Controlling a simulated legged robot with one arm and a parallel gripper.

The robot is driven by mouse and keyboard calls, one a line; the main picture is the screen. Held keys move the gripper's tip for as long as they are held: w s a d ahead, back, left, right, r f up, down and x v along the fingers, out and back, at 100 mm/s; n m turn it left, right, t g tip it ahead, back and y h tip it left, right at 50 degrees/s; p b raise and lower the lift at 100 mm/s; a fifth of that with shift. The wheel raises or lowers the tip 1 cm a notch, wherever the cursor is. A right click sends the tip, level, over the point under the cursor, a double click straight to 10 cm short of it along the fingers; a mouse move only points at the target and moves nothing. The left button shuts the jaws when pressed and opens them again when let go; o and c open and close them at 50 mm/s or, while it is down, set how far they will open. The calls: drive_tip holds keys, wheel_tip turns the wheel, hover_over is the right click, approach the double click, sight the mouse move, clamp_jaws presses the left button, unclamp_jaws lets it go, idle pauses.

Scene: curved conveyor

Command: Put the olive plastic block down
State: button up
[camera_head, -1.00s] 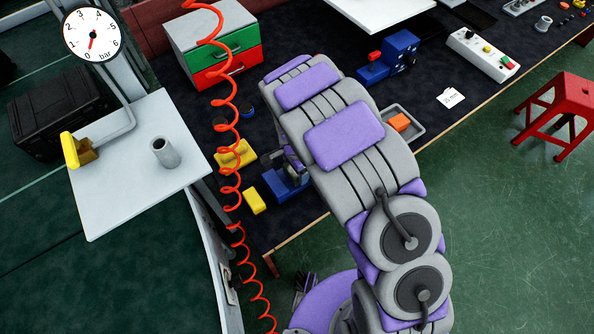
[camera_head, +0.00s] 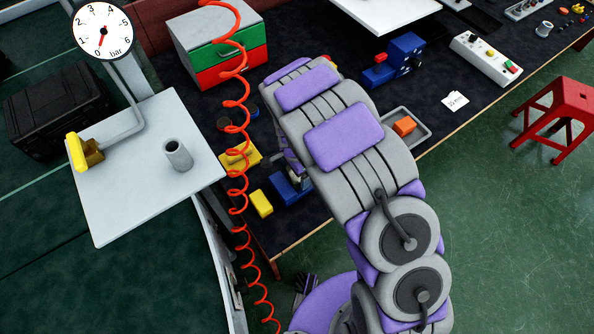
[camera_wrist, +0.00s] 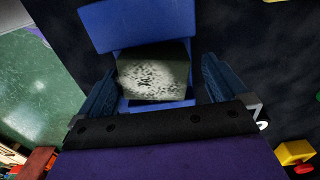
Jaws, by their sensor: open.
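In the wrist view a dark olive-grey block (camera_wrist: 152,62) with a pale speckled patch on its face lies between the fingers of my gripper (camera_wrist: 158,68). The fingers are spread, with a visible gap on each side of the block. The block sits against a blue fixture (camera_wrist: 137,22), whose blue parts show above and below it. In the head view the blue fixture (camera_head: 288,188) is partly behind my arm. The block cannot be made out there, and my gripper is mostly hidden.
Yellow blocks (camera_head: 261,203) lie left of the fixture on the dark workbench. A red coiled hose (camera_head: 238,150) hangs in front. A white side table (camera_head: 120,205) with a grey cup (camera_head: 178,155) stands left. A tray (camera_head: 422,135) with an orange block (camera_head: 404,126) is right of my arm.

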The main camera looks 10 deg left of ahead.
wheel_tip(320, 180, up, 11)
drive_tip(key=p, duration=0.2)
drive_tip(key=s+d+r+n, duration=0.1)
drive_tip(key=s+d+r, duration=0.2)
drive_tip(key=d+r, duration=0.5)
drive_tip(key=s+d+r+n, duration=0.2)
drive_tip(key=s+d+r, duration=0.1)
drive_tip(key=d+r, duration=0.5)
drive_tip(key=s+d+r+n, duration=0.1)
drive_tip(key=s+d+r, duration=0.1)
drive_tip(key=s+d, duration=0.2)
drive_tip(key=s+d+r+n+g, duration=0.1)
drive_tip(key=s+d+r+n, duration=0.1)
drive_tip(key=s, duration=0.7)
drive_tip(key=s+d+r+n, duration=0.2)
drive_tip(key=s+d, duration=0.3)
drive_tip(key=s, duration=0.2)
drive_tip(key=shift+s+d+r+g, duration=0.25)
drive_tip(key=shift+s+d+g, duration=0.05)
drive_tip(key=shift+s+g, duration=0.1)
drive_tip(key=shift+w, duration=0.1)
drive_tip(key=shift+d, duration=0.2)
